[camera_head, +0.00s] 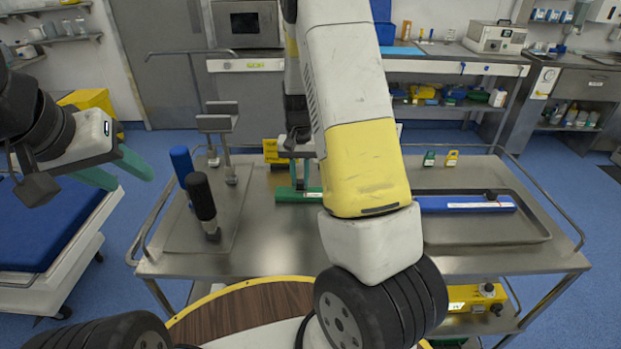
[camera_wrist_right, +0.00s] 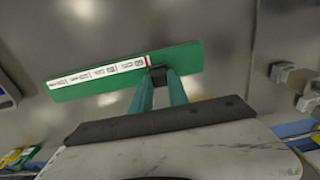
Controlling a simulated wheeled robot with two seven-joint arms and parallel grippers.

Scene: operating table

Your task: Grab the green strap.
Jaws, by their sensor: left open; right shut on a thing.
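The green strap (camera_head: 290,196) is a flat green bar on the steel table, left of the middle, partly hidden by my right arm in the head view. In the right wrist view the strap (camera_wrist_right: 100,80) carries a white printed label. My right gripper (camera_head: 299,184) points down at the strap; its teal fingers are closed together on it, around a small dark part at its edge, in the wrist view (camera_wrist_right: 160,82). My left gripper (camera_head: 122,170) is open and empty, left of the table and well away from the strap.
A blue strap (camera_head: 465,203) lies in a tray on the right. Blue and black handled tools (camera_head: 202,200) stand in the left tray. A yellow block (camera_head: 275,151) sits behind the strap. Small green and yellow clips (camera_head: 452,158) stand at the back. The front middle of the table is clear.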

